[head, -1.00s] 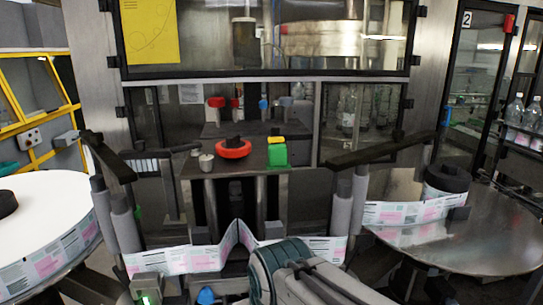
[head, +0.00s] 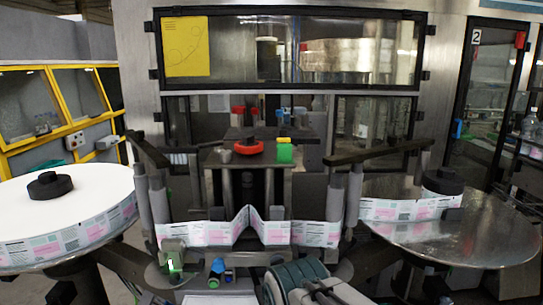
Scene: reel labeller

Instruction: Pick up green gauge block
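The green gauge block (head: 284,153) stands on the small dark raised table (head: 225,163) in the middle of the head view. It has a yellow top. Just left of it on the same table lies a red ring (head: 249,147) with a dark centre, and left of that a small grey cup (head: 225,156). A teal and grey part of my arm shows low in the picture, well below the block. My gripper's fingers are not visible, and nothing of mine touches the block.
A label web (head: 205,233) runs across below the table, between grey rollers. Dark bars (head: 380,152) stick out on both sides. A white reel (head: 65,212) is at left, a steel disc (head: 455,238) at right. Red and blue knobs stand behind the block.

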